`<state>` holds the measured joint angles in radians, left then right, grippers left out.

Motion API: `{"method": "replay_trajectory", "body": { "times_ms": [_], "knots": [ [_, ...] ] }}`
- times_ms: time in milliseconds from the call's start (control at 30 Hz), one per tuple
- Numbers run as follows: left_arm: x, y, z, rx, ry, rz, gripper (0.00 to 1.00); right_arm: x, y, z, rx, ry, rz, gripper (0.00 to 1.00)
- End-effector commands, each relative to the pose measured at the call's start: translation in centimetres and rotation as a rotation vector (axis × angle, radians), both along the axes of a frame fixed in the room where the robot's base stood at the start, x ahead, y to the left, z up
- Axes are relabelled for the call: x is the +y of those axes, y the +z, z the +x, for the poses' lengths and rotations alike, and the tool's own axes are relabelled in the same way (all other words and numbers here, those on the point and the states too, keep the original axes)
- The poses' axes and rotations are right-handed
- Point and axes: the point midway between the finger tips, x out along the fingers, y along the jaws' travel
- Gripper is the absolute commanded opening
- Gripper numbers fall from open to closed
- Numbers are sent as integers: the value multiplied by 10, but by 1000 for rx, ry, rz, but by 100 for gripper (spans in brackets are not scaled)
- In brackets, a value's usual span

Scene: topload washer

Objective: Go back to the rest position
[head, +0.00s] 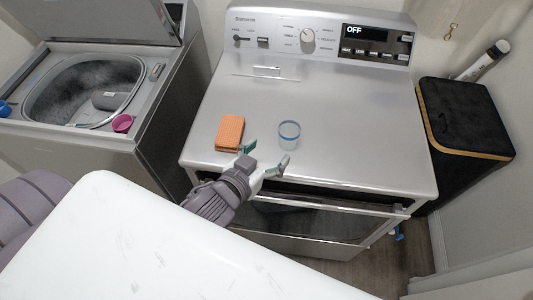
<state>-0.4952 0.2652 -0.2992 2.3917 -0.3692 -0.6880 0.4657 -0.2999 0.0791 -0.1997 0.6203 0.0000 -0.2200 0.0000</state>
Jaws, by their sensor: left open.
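My left gripper (266,163) is open and empty at the front edge of the silver dryer top (345,115). Its fingers point towards the back of the machine. An orange sponge-like block (230,132) lies just beyond and left of the left fingertip. A small clear cup with a blue rim (289,135) stands just beyond the right fingertip; I cannot tell whether finger and cup touch. My right gripper is not in view.
An open top-load washer (84,90) stands at left, with a grey item (108,100) inside and a pink cup (122,123) on its rim. A black bin (465,120) stands at right. The dryer's display (365,34) reads OFF. Its top is mostly clear.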

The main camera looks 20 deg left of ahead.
Motion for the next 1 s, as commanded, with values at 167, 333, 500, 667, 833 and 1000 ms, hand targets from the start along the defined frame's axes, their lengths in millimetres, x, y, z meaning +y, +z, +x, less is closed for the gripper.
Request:
{"method": "replay_trajectory", "body": {
  "times_ms": [167,333,500,667,833,1000],
  "knots": [
    [1,1,-2,0,1,0,78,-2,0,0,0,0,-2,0],
    [0,1,-2,0,0,0,78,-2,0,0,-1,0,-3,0],
    [0,1,-1,0,0,0,78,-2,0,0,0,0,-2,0],
    [7,-8,-5,52,21,12,78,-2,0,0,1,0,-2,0],
    [29,-46,-33,297,74,72,78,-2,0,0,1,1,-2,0],
    [40,-78,-73,557,66,120,78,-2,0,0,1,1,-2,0]
  ]
}}
